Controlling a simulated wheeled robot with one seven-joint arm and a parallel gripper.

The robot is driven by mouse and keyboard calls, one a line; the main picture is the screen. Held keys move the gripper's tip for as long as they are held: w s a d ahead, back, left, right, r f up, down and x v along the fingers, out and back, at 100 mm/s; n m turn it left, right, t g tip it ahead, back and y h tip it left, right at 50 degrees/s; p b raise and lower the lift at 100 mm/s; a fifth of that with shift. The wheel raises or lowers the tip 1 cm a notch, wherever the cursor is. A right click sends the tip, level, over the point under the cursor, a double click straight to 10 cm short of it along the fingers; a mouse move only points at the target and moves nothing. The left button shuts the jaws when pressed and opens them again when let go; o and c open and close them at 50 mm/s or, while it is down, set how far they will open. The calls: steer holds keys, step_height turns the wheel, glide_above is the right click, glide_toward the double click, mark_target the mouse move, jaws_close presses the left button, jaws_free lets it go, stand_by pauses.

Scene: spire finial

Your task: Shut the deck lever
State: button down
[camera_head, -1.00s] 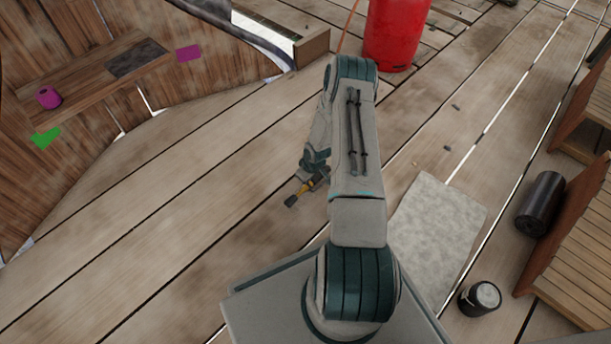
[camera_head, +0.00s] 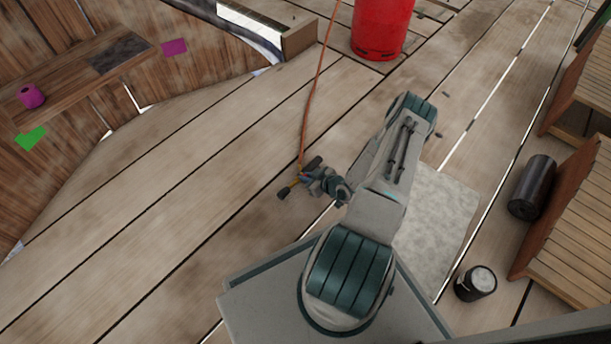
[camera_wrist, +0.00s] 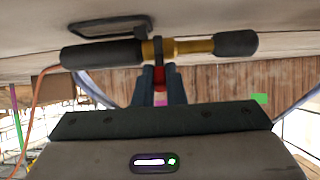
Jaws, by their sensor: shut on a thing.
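My gripper (camera_head: 308,177) is shut on a torch-like tool (camera_head: 284,194) with black ends and a brass middle. In the wrist view the tool (camera_wrist: 235,44) lies crosswise at the tips of my gripper (camera_wrist: 160,78), gripped around its brass part. A small red part (camera_wrist: 160,76) shows between the fingers; I cannot tell what it is. An orange hose (camera_head: 309,110) runs from the tool up past the red cylinder (camera_head: 380,28). I cannot make out a deck lever for certain in either view.
A wooden bench (camera_head: 75,72) with a magenta roll (camera_head: 31,95) stands at the left. Slatted benches (camera_head: 575,225), a black cylinder (camera_head: 531,187) and a dark can (camera_head: 476,284) are at the right. A grey mat (camera_head: 440,225) lies beside my arm. The planks left of my gripper are clear.

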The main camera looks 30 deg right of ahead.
steer(key=shift+s+d+f+t, duration=0.1)
steer(key=shift+s+f+t, duration=0.2)
steer(key=shift+f+t, duration=0.1)
steer(key=c, duration=1.5)
jaws_free()
steer(key=shift+r, duration=0.1)
steer(key=shift+r, duration=0.2)
steer(key=p+v, duration=0.5)
steer(key=v, duration=0.8)
steer(key=shift+s+d, duration=0.25)
steer(key=shift+s, duration=0.05)
